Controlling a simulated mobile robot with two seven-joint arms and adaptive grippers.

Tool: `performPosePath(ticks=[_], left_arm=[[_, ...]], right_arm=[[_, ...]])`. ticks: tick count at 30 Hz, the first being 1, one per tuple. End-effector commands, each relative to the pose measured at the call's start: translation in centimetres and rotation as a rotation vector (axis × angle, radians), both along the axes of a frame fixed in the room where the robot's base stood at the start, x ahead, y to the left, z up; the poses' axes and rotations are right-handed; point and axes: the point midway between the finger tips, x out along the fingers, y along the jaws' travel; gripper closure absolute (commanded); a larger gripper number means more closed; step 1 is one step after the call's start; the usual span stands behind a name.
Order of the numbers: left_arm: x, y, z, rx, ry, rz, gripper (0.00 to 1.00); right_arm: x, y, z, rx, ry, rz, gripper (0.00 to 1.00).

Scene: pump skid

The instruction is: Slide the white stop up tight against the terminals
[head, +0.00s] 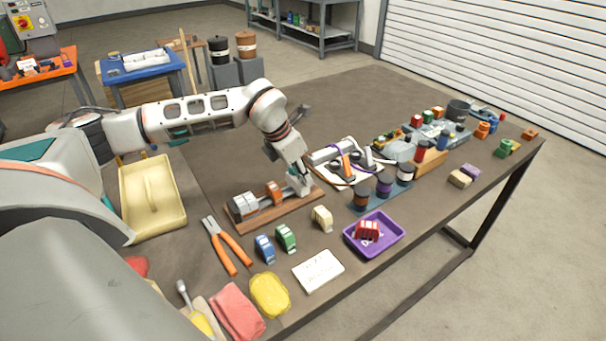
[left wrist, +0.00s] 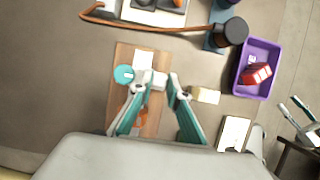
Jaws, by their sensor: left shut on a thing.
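A wooden board (head: 262,216) carries a metal rail. Grey-white terminals (head: 243,205) sit together at its left end, and an orange terminal (head: 273,192) stands farther right along the rail. My left gripper (head: 303,187) is at the right end of the rail, to the right of the orange terminal, with a gap between. In the left wrist view its fingers (left wrist: 157,80) close on a small white piece (left wrist: 156,84), seemingly the white stop, largely hidden by the fingers. My right gripper (left wrist: 299,112) appears small beyond the table edge, fingers apart and empty.
Orange-handled pliers (head: 228,246), blue (head: 264,249) and green (head: 286,238) terminals, and a cream block (head: 322,218) lie in front of the board. A purple tray (head: 398,238) holds a red piece (head: 368,230). A white card (head: 318,271) lies near the front edge.

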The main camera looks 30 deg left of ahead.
Motion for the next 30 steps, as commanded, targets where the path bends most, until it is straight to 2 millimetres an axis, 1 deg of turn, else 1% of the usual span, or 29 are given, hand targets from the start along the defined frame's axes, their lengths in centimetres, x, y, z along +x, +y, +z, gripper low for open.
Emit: performPosePath(ticks=[4,9,13,18,27,28,29,30], left_arm=[[-2.2,1.1,-0.1,0.003,0.002,0.002,1.00],[-5.7,2.6,-0.3,0.002,0.004,0.002,1.00],[-7.6,3.3,-0.3,0.002,0.003,0.001,1.00],[-8.7,3.6,-0.1,0.002,0.003,0.001,1.00],[-8.8,3.7,-0.1,0.001,0.005,0.002,1.00],[-8.8,3.7,-0.1,0.001,0.005,0.002,0.76],[-8.8,3.7,-0.1,0.001,0.005,0.002,0.68],[-8.8,3.7,-0.1,0.001,0.005,0.002,0.67]], right_arm=[[0.0,0.0,0.1,0.000,0.000,0.000,0.60],[-0.1,0.0,-0.2,0.000,0.003,0.000,0.60],[-0.2,0.0,-0.7,0.000,0.007,0.000,0.60],[-0.3,0.0,-1.0,-0.002,0.011,0.000,0.60],[-0.3,0.0,-0.9,-0.001,0.009,0.000,0.60],[-0.2,0.0,-0.9,-0.001,0.008,0.001,0.60],[-0.2,0.0,-0.8,-0.001,0.008,0.001,0.60],[-0.2,0.0,-0.8,-0.001,0.007,0.001,0.60]])
